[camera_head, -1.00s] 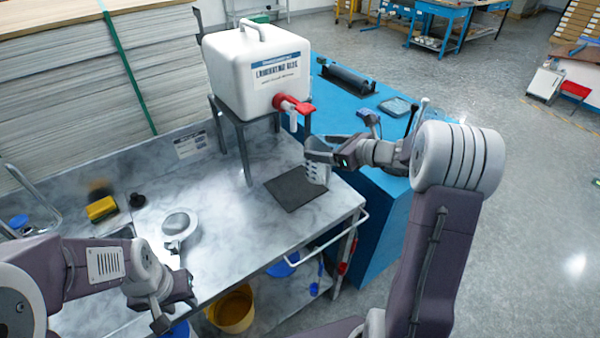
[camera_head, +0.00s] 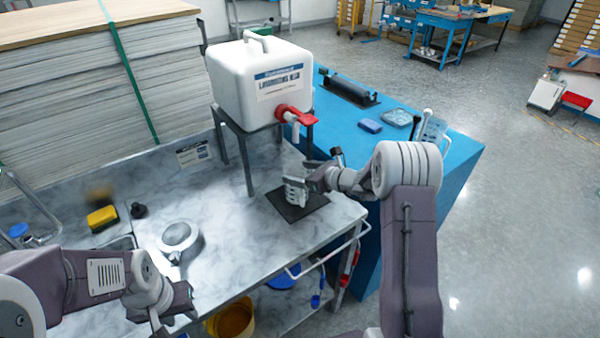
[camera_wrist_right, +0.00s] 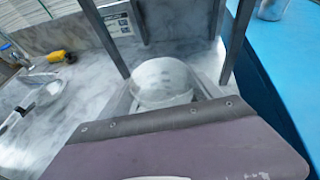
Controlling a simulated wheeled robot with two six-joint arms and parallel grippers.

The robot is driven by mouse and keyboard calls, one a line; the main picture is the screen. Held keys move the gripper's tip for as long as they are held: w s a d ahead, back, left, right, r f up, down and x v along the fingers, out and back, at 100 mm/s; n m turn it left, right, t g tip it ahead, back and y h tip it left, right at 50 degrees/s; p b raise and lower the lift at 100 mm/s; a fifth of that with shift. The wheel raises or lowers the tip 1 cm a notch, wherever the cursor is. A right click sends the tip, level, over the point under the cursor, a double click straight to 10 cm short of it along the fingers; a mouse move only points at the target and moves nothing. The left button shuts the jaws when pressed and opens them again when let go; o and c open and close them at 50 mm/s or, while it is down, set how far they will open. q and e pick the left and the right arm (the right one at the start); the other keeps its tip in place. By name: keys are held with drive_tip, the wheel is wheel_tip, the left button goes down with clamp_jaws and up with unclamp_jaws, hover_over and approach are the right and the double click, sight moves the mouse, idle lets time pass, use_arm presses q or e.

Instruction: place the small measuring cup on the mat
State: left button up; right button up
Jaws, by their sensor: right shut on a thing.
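My right gripper (camera_head: 306,182) is shut on the small measuring cup (camera_head: 294,193), a clear, marked cup held upright. The cup is over the dark mat (camera_head: 314,203), toward its left part, in the head view. I cannot tell whether its base touches the mat. In the right wrist view the cup (camera_wrist_right: 162,82) shows as a pale round shape past my dark wrist part, and the mat cannot be made out. My left gripper (camera_head: 172,312) is low at the left by the counter's front edge, with its fingers apart and empty.
A white tank (camera_head: 262,85) with a red tap (camera_head: 294,114) stands on a metal stand behind the mat. A blue cabinet (camera_head: 450,170) stands at right.

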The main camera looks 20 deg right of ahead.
drive_tip(key=shift+f+b, duration=0.25)
drive_tip(key=shift+b, duration=0.05)
drive_tip(key=o, duration=1.8)
drive_tip(key=shift+o, duration=0.2)
drive_tip(key=shift+r, duration=0.1)
